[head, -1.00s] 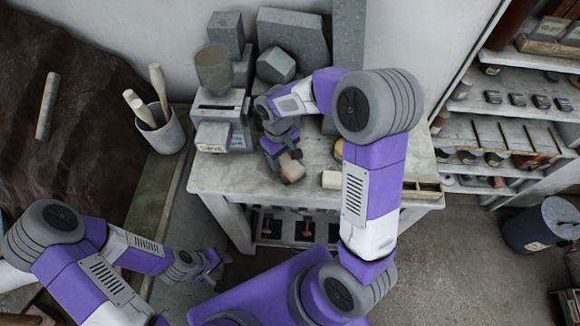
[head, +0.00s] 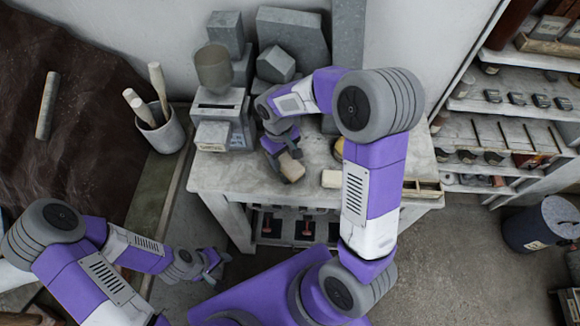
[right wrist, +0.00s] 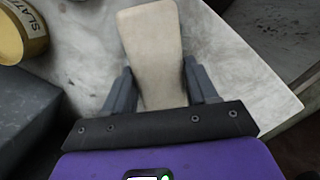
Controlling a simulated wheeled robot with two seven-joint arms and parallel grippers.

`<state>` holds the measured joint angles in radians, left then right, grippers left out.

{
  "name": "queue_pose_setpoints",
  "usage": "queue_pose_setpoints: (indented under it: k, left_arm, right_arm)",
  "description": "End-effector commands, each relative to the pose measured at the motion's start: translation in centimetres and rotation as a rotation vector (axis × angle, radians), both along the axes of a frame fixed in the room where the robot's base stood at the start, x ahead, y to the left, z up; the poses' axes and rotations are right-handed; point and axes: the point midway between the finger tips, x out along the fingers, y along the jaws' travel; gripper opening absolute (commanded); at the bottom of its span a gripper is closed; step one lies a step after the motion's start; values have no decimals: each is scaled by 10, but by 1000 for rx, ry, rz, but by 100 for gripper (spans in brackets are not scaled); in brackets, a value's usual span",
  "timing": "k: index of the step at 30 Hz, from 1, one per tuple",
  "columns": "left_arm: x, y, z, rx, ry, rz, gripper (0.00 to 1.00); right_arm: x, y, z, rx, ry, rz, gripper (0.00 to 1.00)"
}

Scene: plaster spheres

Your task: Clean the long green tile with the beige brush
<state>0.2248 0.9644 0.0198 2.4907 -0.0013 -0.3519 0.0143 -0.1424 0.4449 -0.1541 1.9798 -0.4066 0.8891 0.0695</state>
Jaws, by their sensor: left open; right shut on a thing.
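My right gripper (head: 281,150) is shut on a beige block-like thing (head: 291,168), which looks like the beige brush, over the worktable. In the right wrist view the pale beige piece (right wrist: 152,42) sticks out between the two fingers; no bristles show. I cannot tell whether it touches the table. My left gripper (head: 209,267) is open and empty, low at the left, in front of the table and well apart from it. I cannot make out a long green tile in either view; my right arm hides part of the tabletop.
The grey worktable (head: 225,178) carries grey blocks (head: 292,38) and a box-like stand (head: 222,108) at the back. A small beige block (head: 331,179) lies near its front edge. A cup of tools (head: 163,130) stands left. A yellow tin (right wrist: 22,32) shows in the right wrist view.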

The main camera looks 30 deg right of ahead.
Motion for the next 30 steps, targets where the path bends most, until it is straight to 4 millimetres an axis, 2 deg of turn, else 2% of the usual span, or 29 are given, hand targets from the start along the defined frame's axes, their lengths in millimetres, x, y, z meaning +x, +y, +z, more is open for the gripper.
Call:
queue_pose_setpoints:
  k: [14,22,30]
  left_arm:
    - [0,0,-5,0,0,0,43]
    - [0,0,-4,0,0,0,43]
    - [0,0,1,0,0,0,43]
  right_arm:
    - [-22,-5,-1,1,-1,0,33]
    - [-19,-4,-1,0,-2,0,33]
    - [-2,-1,0,0,0,0,33]
